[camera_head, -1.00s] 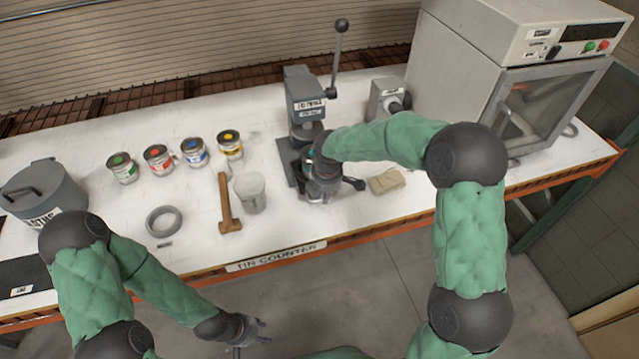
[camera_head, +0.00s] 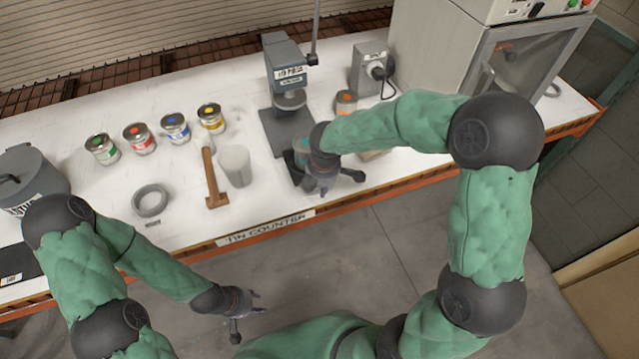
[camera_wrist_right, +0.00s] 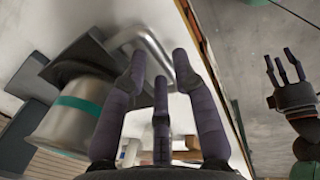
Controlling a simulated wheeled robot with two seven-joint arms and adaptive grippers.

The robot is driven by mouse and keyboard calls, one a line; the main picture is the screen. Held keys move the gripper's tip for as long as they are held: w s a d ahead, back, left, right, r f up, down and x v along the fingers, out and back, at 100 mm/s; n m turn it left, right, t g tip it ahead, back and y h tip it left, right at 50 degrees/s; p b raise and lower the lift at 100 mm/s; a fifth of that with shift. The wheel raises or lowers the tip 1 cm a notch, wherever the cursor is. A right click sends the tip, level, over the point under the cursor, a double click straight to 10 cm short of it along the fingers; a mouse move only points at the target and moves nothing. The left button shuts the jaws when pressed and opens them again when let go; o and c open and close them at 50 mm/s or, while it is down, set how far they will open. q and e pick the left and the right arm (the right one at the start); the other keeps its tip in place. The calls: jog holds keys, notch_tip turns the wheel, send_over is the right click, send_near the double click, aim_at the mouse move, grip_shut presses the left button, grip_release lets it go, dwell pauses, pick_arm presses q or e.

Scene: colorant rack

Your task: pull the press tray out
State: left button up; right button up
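The press (camera_head: 284,75) stands on a dark base plate (camera_head: 276,128) at the middle of the counter. A metal tin with a teal band (camera_wrist_right: 75,112) is in front of the press, partly hidden behind my right gripper in the head view. A bent bright metal handle (camera_wrist_right: 150,42) beside the tin reaches between the fingers of my right gripper (camera_wrist_right: 160,68). The tray body is mostly hidden. My left gripper (camera_head: 250,303) is open and empty in front of the counter; it also shows in the right wrist view (camera_wrist_right: 285,72).
Left of the press are a light cup (camera_head: 236,166), a hammer (camera_head: 212,178), a grey ring (camera_head: 150,200) and several paint tins (camera_head: 175,128). An orange-topped tin (camera_head: 346,102) and a grey box (camera_head: 370,68) are to the right. The counter's front edge is close to my right gripper.

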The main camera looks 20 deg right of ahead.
notch_tip(320, 180, up, 12)
jog(key=s, duration=0.2)
dwell(0.6)
jog(key=shift+f, duration=0.1)
dwell(0.3)
